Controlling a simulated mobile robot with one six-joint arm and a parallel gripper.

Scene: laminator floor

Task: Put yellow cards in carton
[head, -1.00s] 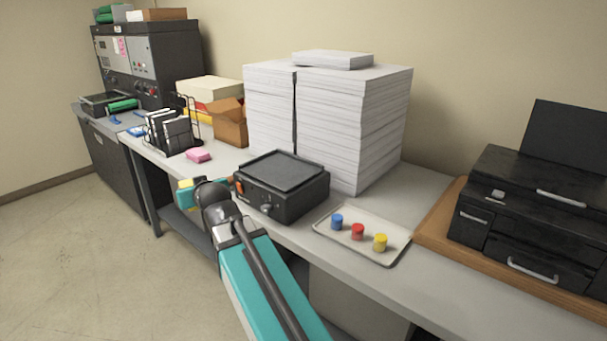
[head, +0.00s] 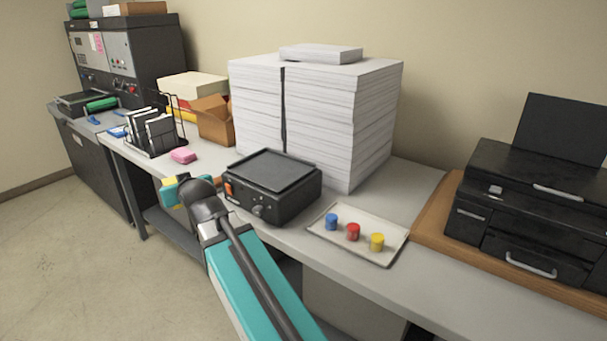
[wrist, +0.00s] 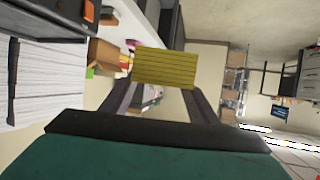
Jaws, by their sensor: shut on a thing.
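The yellow cards (wrist: 165,68) are a ridged block between the two fingers of my gripper (wrist: 160,88) in the wrist view. My gripper is shut on them. In the head view the gripper (head: 176,190) is left of the black laminator-like machine, by the table's front edge, and a bit of yellow shows at its tip. The brown carton (head: 214,124), flaps raised, stands on the table behind the gripper, left of the tall paper stacks. It also shows in the wrist view (wrist: 103,58). Its inside is hidden from the head view.
The black machine (head: 270,186) stands right of my gripper. A pink block (head: 183,155) and a wire rack (head: 158,133) are near the carton. Tall white paper stacks (head: 335,120) rise at its right. A tray (head: 345,243) with coloured pots lies farther right.

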